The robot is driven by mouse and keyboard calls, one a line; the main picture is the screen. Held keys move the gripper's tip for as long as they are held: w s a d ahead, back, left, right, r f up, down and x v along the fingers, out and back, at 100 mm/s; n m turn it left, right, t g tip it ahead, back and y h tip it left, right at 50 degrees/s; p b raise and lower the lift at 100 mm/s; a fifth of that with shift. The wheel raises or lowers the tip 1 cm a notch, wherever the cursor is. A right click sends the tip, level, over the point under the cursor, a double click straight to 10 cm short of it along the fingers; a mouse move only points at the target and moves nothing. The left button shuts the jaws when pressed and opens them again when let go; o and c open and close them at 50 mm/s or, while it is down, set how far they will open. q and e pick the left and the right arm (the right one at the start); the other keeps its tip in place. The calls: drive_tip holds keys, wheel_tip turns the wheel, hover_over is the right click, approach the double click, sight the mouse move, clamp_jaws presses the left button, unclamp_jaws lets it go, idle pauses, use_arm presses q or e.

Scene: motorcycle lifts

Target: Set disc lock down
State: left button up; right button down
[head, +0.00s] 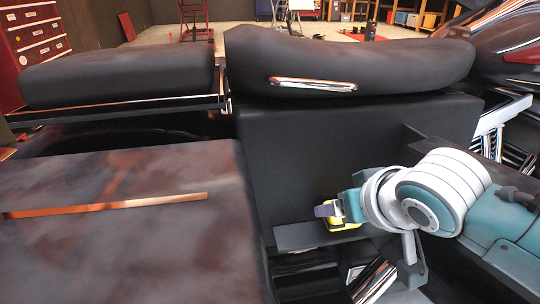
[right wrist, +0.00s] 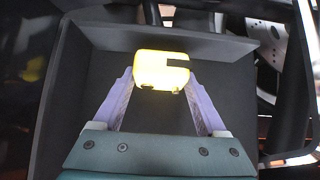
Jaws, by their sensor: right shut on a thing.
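The disc lock (head: 343,224) is a small bright yellow block with a dark slot, seen more fully in the right wrist view (right wrist: 160,70). My right gripper (right wrist: 160,80) is shut on it, with one lilac finger on each side. In the head view my right gripper (head: 332,211) reaches in from the right and partly hides the lock. The lock is at a dark grey ledge (head: 292,236) beside the motorcycle; I cannot tell whether it touches the ledge. My left gripper is not in view.
A tall dark panel (head: 330,150) rises behind the ledge, under the motorcycle seat (head: 340,62). A large brown case (head: 110,230) fills the left foreground. Chrome parts (head: 372,281) lie below the ledge. In the right wrist view, a brake disc (right wrist: 268,45) is at the right.

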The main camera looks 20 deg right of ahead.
drive_tip(key=shift+f, duration=0.45)
unclamp_jaws()
idle(0.3)
drive_tip(key=shift+r, duration=0.45)
drive_tip(key=p+v, duration=0.7)
drive_tip(key=v, duration=0.4)
drive_tip(key=s+a+r+n+g+y, duration=0.1)
drive_tip(key=s+a+n+g, duration=0.1)
drive_tip(key=s, duration=0.4)
drive_tip(key=s+a+r+n+g+y, duration=0.1)
drive_tip(key=s+a+r+n+g, duration=0.1)
drive_tip(key=s, duration=0.5)
drive_tip(key=shift+s+a+r+n, duration=0.25)
drive_tip(key=shift+a+r+n, duration=0.05)
drive_tip(key=shift+a, duration=0.6)
